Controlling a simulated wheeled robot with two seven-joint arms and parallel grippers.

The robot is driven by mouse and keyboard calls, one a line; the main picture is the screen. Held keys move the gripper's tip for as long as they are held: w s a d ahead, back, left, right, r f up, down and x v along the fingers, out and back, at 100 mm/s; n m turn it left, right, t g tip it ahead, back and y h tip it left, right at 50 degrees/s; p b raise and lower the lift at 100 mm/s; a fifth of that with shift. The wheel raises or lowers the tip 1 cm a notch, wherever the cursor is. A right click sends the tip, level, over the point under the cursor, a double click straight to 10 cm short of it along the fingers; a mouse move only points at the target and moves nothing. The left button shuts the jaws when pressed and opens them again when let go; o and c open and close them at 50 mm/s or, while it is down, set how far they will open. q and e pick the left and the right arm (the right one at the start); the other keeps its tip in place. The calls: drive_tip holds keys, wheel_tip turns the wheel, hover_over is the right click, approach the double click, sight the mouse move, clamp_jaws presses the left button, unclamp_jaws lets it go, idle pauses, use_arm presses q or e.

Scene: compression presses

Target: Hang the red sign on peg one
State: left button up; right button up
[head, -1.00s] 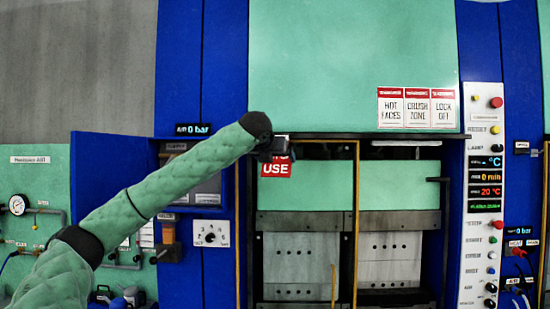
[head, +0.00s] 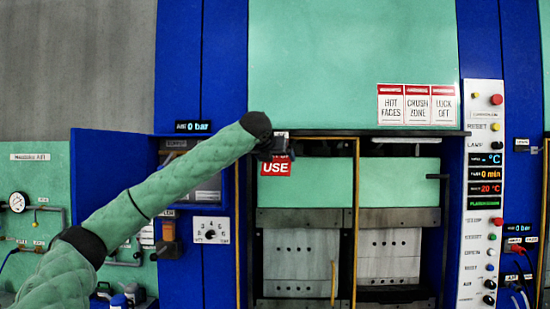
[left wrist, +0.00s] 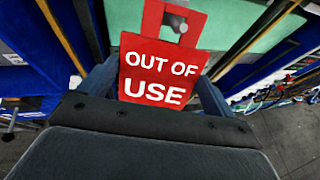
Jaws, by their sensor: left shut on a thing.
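The red sign (head: 276,168) with white "USE" lettering shows in the head view in front of the press, just below my left gripper (head: 278,150). In the left wrist view the red sign (left wrist: 165,65) reads "OUT OF USE" and has a handle loop at its top. It sits between the two fingers of my left gripper (left wrist: 158,90), which is shut on it. My gripper and wrist hide part of the sign in the head view. I cannot make out which peg is peg one. My right gripper is not in view.
The press has a green upper panel (head: 350,60) with white warning signs (head: 417,105). A yellow-edged guard frame (head: 355,220) stands close right of the sign. A control column (head: 483,200) is at the right. An open blue cabinet door (head: 110,190) stands behind my left arm.

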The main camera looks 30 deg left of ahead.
use_arm(q)
drive_tip(key=o, duration=0.8)
drive_tip(key=shift+f, duration=0.1)
